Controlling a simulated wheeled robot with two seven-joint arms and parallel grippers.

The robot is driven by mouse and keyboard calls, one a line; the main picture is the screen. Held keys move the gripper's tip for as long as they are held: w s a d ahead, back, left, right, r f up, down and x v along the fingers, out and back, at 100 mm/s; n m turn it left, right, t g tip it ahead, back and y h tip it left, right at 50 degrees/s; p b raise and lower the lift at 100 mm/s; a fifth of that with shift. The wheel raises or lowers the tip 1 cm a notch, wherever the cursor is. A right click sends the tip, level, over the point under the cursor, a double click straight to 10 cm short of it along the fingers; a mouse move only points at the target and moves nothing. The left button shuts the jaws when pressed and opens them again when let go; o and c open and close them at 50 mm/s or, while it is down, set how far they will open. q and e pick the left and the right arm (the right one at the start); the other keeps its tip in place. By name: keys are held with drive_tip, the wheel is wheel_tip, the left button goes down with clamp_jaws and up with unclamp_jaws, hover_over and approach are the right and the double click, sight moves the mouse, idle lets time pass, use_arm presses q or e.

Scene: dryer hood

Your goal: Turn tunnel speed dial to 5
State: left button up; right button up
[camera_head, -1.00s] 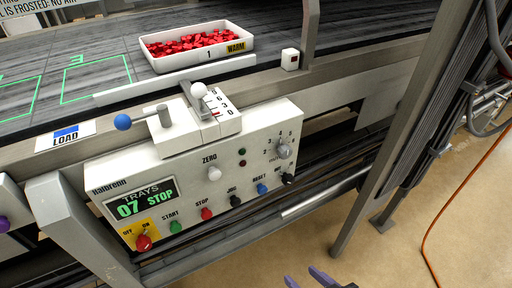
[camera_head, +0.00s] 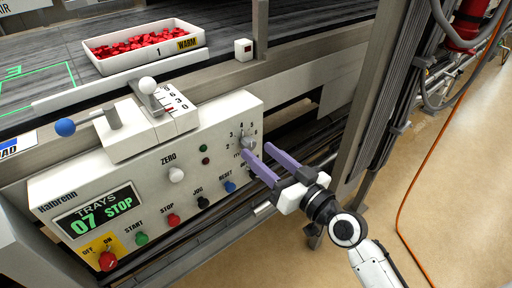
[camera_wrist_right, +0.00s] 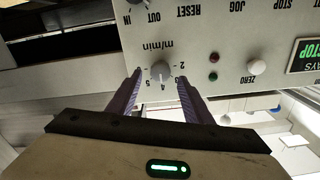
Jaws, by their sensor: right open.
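The speed dial (camera_head: 247,143) is a small grey knob at the upper right of the white control panel (camera_head: 100,170), ringed by printed numbers. In the right wrist view the panel is upside down, and the dial (camera_wrist_right: 160,70) shows under the "m/min" print. Its pointer setting is too small to tell. My right gripper (camera_head: 254,150) has two purple fingers, open, reaching toward the panel at the dial. In the right wrist view the fingertips (camera_wrist_right: 159,72) lie on either side of the dial with gaps; contact is not visible. My left gripper is out of view.
A metal post (camera_head: 375,90) rises right of my gripper.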

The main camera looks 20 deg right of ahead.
sight(248, 144)
drive_tip(key=shift+x, duration=1.1)
drive_tip(key=shift+w+a, duration=0.1)
drive_tip(key=shift+w, duration=0.15)
drive_tip(key=shift+c, duration=0.9)
drive_tip(key=c, duration=0.9)
